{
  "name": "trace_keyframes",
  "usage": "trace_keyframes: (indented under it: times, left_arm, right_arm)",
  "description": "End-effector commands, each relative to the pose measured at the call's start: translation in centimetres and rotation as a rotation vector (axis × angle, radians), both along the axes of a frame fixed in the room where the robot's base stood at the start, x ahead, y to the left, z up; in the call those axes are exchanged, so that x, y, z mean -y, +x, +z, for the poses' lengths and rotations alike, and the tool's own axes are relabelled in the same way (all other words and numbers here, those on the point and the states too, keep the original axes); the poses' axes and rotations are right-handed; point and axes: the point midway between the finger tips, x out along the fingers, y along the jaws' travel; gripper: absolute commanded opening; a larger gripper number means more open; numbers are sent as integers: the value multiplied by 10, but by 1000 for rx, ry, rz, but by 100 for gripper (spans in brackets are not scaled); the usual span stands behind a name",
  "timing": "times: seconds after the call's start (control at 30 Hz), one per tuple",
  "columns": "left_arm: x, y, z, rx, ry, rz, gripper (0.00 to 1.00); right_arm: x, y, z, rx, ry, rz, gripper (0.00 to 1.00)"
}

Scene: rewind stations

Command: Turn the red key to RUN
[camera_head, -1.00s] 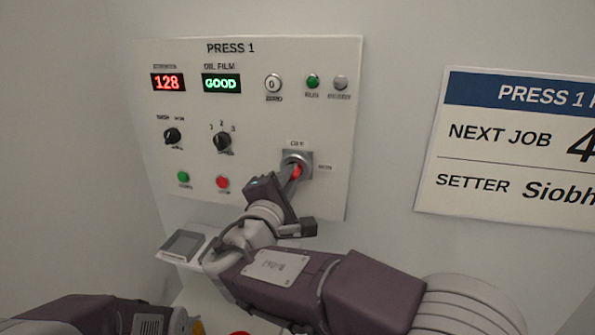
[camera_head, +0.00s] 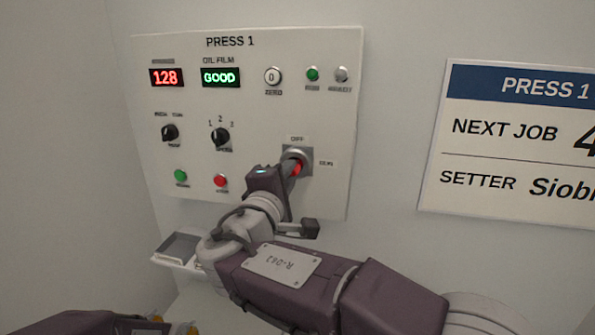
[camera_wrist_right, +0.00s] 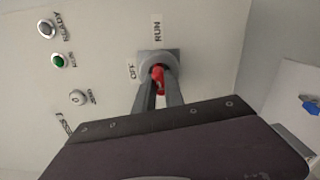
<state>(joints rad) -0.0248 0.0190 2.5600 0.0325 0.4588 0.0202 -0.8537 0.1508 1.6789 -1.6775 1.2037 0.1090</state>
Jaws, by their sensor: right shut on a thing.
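The red key (camera_head: 297,168) sits in a round grey lock (camera_head: 304,155) at the lower right of the PRESS 1 panel. OFF is printed above the lock and RUN to its right. My right gripper (camera_head: 292,170) is shut on the key, which stays in the lock. In the right wrist view the two fingers (camera_wrist_right: 159,92) stand on either side of the red key (camera_wrist_right: 158,76); OFF is left of the lock and RUN above it. The fingers partly hide the key, so I cannot tell its exact angle. Part of my left arm shows bottom left, without a clear gripper.
The panel (camera_head: 258,102) also carries displays reading 128 and GOOD, two black selector knobs, and green and red buttons near my right wrist. A small grey tray (camera_head: 172,262) is below the panel. A job sign (camera_head: 505,155) hangs on the wall at the right.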

Motion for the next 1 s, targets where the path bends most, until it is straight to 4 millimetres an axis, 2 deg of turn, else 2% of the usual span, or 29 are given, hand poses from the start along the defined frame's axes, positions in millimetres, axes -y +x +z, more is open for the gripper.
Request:
trace_keyframes:
  times: [0.93, 0.97, 1.0]
  left_arm:
    - [0, 0, -48, 0, 0, 0, 35]
    - [0, 0, -47, 0, 0, 0, 35]
    - [0, 0, -46, 0, 0, 0, 35]
  right_arm:
    - [-1, 0, -2, 97, 299, 1, 0]
    - [-1, 0, -1, 97, 303, 1, 16]
    - [-1, 0, 0, 96, 301, 1, 27]
